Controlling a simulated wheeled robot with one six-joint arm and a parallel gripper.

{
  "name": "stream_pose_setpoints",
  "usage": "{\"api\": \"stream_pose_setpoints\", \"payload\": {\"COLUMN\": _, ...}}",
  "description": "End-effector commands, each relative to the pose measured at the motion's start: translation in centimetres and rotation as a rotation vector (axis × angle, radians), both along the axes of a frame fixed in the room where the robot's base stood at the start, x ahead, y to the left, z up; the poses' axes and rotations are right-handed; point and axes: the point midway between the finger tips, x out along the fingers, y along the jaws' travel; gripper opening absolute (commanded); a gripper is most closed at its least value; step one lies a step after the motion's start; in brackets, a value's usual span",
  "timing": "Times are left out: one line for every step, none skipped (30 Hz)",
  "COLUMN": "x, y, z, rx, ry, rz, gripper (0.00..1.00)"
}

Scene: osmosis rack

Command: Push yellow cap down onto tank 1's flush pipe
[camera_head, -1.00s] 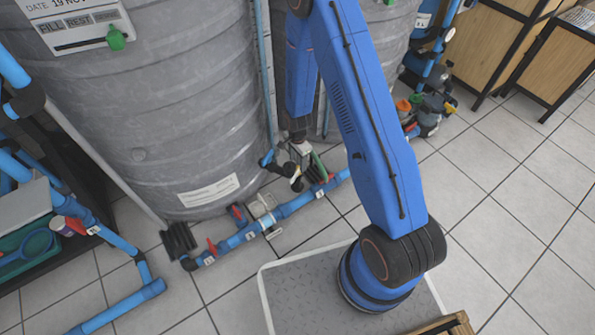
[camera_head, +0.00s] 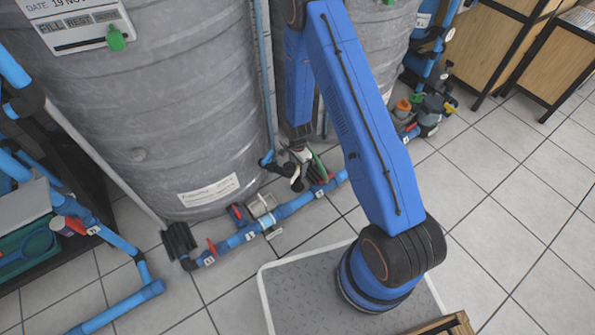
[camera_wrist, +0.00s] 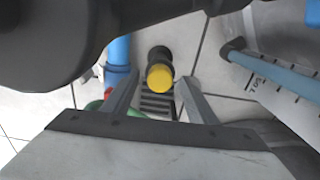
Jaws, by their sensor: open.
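The yellow cap (camera_wrist: 159,79) shows in the wrist view at the end of a short black pipe piece (camera_wrist: 159,54). I cannot tell how firmly it sits there. My gripper (camera_wrist: 160,76) is open, with one finger at each side of the cap in the picture; I see no clear contact. In the head view my gripper (camera_head: 299,157) is low beside the blue pipe run (camera_head: 290,208), close to the grey tanks. The cap cannot be made out there. Which tank is tank 1 is not readable.
A large grey tank (camera_head: 170,110) stands left of my arm, with another behind it. A green handle (camera_head: 319,166) is right beside my gripper. Red-handled valves (camera_head: 237,213) line the floor pipe. Tiled floor (camera_head: 500,190) is clear to the right.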

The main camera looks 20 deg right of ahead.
Motion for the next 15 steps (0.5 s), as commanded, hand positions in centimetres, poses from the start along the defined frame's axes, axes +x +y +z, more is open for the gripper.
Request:
{"api": "stream_pose_setpoints", "payload": {"x": 0.00, "y": 0.00, "z": 0.01, "rx": 0.000, "ry": 0.000, "rz": 0.000, "gripper": 0.53}}
{"api": "stream_pose_setpoints", "payload": {"x": 0.00, "y": 0.00, "z": 0.01, "rx": 0.000, "ry": 0.000, "rz": 0.000, "gripper": 0.45}}
{"api": "stream_pose_setpoints", "payload": {"x": -0.01, "y": 0.00, "z": 0.01, "rx": 0.000, "ry": 0.000, "rz": 0.000, "gripper": 0.36}}
{"api": "stream_pose_setpoints", "payload": {"x": -0.01, "y": 0.00, "z": 0.01, "rx": 0.000, "ry": 0.000, "rz": 0.000, "gripper": 0.29}}
{"api": "stream_pose_setpoints", "payload": {"x": -0.01, "y": 0.00, "z": 0.01, "rx": 0.000, "ry": 0.000, "rz": 0.000, "gripper": 0.21}}
{"api": "stream_pose_setpoints", "payload": {"x": -0.01, "y": 0.00, "z": 0.01, "rx": 0.000, "ry": 0.000, "rz": 0.000, "gripper": 0.12}}
{"api": "stream_pose_setpoints", "payload": {"x": -0.01, "y": 0.00, "z": 0.01, "rx": 0.000, "ry": 0.000, "rz": 0.000, "gripper": 0.10}}
{"api": "stream_pose_setpoints", "payload": {"x": -0.01, "y": 0.01, "z": 0.01, "rx": 0.000, "ry": 0.000, "rz": 0.000, "gripper": 0.10}}
{"api": "stream_pose_setpoints", "payload": {"x": -0.01, "y": 0.01, "z": 0.01, "rx": 0.000, "ry": 0.000, "rz": 0.000, "gripper": 0.10}}
{"api": "stream_pose_setpoints", "payload": {"x": -0.01, "y": 0.01, "z": 0.01, "rx": 0.000, "ry": 0.000, "rz": 0.000, "gripper": 0.10}}
{"api": "stream_pose_setpoints", "payload": {"x": -0.01, "y": 0.01, "z": 0.01, "rx": 0.000, "ry": 0.000, "rz": 0.000, "gripper": 0.10}}
{"api": "stream_pose_setpoints", "payload": {"x": -0.01, "y": 0.00, "z": 0.01, "rx": 0.000, "ry": 0.000, "rz": 0.000, "gripper": 0.10}}
{"api": "stream_pose_setpoints", "payload": {"x": -0.01, "y": 0.00, "z": 0.01, "rx": 0.000, "ry": 0.000, "rz": 0.000, "gripper": 0.10}}
{"api": "stream_pose_setpoints", "payload": {"x": -0.01, "y": 0.00, "z": 0.02, "rx": 0.000, "ry": 0.000, "rz": 0.000, "gripper": 0.10}}
{"api": "stream_pose_setpoints", "payload": {"x": 0.00, "y": 0.00, "z": 0.06, "rx": 0.000, "ry": 0.000, "rz": 0.000, "gripper": 0.10}}
